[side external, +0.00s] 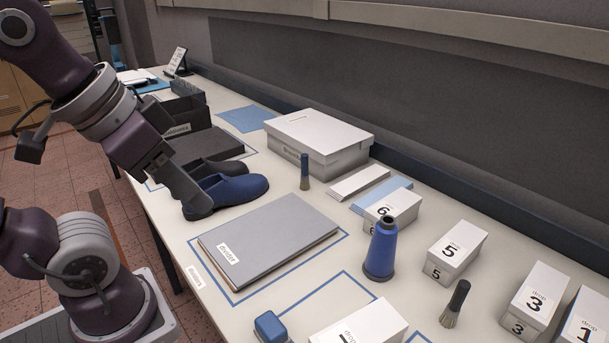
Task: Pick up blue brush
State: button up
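The blue brush (305,170) stands upright on the white table, in front of the large white box, with its dark blue handle up and its bristles down. A second brush (456,302) with a black handle and pale bristles stands at the lower right. My gripper (200,208) points down at the left, over the toe-side end of a blue shoe (240,188), to the left of the blue brush and apart from it. The view does not show the gap between its fingers, nor whether it touches the shoe.
A large white lidded box (320,143) stands behind the blue brush. A grey folder (268,238) lies in front of it. A blue thread cone (381,250) and small numbered boxes (455,250) stand to the right. A dark shoe (222,169) lies beside the blue shoe.

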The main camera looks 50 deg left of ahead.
notch_tip(320, 180, up, 3)
jog(key=w+a, duration=0.1)
jog(key=m+t+y, duration=0.2)
jog(key=m+y, duration=0.9)
jog(key=m, duration=1.5)
send_over(304, 169)
jog(key=s+d, duration=0.1)
jog(key=d, duration=0.1)
notch_tip(304, 169, down, 2)
jog(key=shift+n, duration=0.4)
jog(key=f, duration=2.6)
jog(key=shift+s+d+f, duration=0.2)
jog(key=shift+s, duration=0.05)
jog(key=x, duration=0.6)
jog(key=shift+w+a+f, duration=0.1)
jog(key=shift+w+f, duration=0.05)
jog(key=shift+f, duration=0.05)
jog(key=shift+w+a+f, duration=0.1)
jog(key=shift+w+a, duration=0.15)
jog(key=shift+a, duration=0.05)
grip_shut()
